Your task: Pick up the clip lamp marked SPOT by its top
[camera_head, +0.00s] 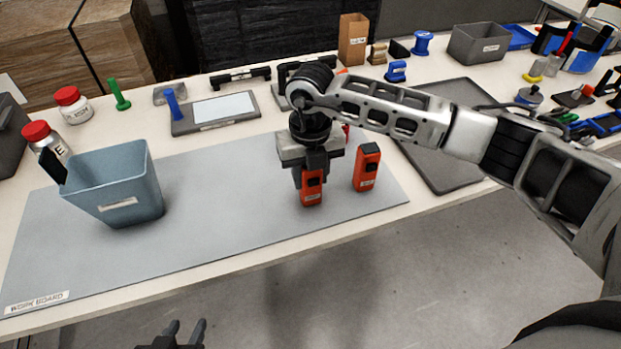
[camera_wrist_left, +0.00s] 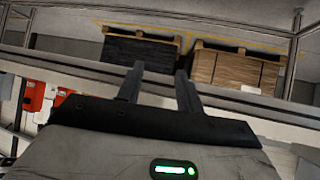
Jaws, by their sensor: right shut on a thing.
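Two orange-red clip lamps with dark switches and small pale labels are at the right of the grey work board. My right gripper (camera_head: 312,166) comes down from above and is shut on the top of the left lamp (camera_head: 312,190). That lamp is about upright; I cannot tell whether its base touches the board. The other lamp (camera_head: 366,170) stands upright just to its right, apart from the gripper. The labels are too small to read. A bit of another red thing shows behind my right gripper, mostly hidden. My left gripper (camera_head: 184,332) is open and empty below the table's front edge; its spread fingers also show in the left wrist view (camera_wrist_left: 158,82).
A blue-grey bin (camera_head: 118,190) stands on the left of the work board (camera_head: 230,215). White jars with red lids (camera_head: 72,104) are behind it. A dark tray (camera_head: 440,165) lies right of the lamps. The board's middle is clear. Tools and boxes line the back.

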